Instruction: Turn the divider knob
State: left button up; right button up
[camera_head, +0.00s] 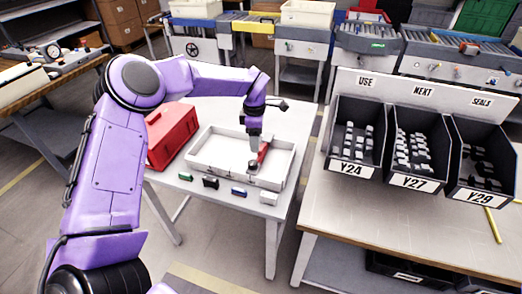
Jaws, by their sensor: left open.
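A white tray (222,177) with raised walls and inner partitions sits on the white table. A small red piece (264,152) stands inside it, right of its middle. I cannot tell for sure whether this is the divider knob. My left gripper (254,165) points down into the tray, just left of the red piece and very close to it. Its jaws are open, and I cannot tell whether they touch anything. The gripper hides part of the tray behind it. My right gripper is not in view.
A red toolbox (172,136) stands left of the tray. Several small coloured items, including a blue one (239,191), line the table's front edge. At right, a bench (400,236) holds black bins (352,140) labelled Y24, Y27 and Y29.

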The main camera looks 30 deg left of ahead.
aim_at(254, 161)
pick_arm(q)
jog(key=s+f, duration=0.1)
jog(key=f, duration=0.1)
jog(key=s+f+p, duration=0.2)
jog(key=f, duration=0.1)
jog(key=shift+s+a+f, duration=0.1)
jog(key=shift+a+f, duration=0.1)
jog(key=shift+f, duration=0.15)
jog(key=w+f, duration=0.2)
jog(key=f, duration=0.1)
jog(key=shift+d+f, duration=0.1)
jog(key=shift+f, duration=0.1)
jog(key=shift+s+r, duration=0.4)
jog(key=shift+s, duration=0.05)
jog(key=c, duration=1.1)
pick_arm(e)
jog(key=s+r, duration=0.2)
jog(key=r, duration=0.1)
